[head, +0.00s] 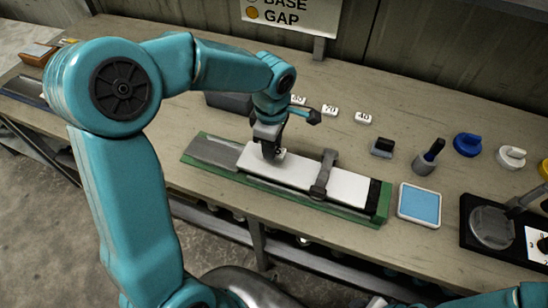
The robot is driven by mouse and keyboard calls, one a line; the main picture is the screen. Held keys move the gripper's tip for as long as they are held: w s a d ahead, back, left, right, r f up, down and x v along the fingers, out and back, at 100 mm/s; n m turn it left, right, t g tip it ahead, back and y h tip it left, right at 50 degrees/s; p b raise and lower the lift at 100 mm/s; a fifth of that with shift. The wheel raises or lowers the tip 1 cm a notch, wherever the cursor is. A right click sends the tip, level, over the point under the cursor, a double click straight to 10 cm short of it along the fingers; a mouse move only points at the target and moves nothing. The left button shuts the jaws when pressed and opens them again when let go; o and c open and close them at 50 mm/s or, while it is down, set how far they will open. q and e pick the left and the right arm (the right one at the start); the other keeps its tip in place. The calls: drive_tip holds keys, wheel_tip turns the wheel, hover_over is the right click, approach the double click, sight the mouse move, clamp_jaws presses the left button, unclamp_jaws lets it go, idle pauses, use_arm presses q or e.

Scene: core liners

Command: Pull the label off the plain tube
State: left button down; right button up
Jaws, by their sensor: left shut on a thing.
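The plain white tube (347,187) lies lengthwise in a green-edged tray (383,202) on the bench, with a dark cap at its right end. A grey clamp band (325,172) crosses over it right of centre. My left gripper (271,154) points down at the tube's left part. It is shut on a small pale piece at its tips, which looks like the label (280,154); the fingers hide most of it. I cannot tell whether the piece is still stuck to the tube. My right gripper is out of view.
Small white number tags (363,118) stand behind the tray.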

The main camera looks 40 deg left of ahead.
use_arm(q)
drive_tip(key=shift+r+p, duration=1.2)
drive_tip(key=shift+r, duration=0.75)
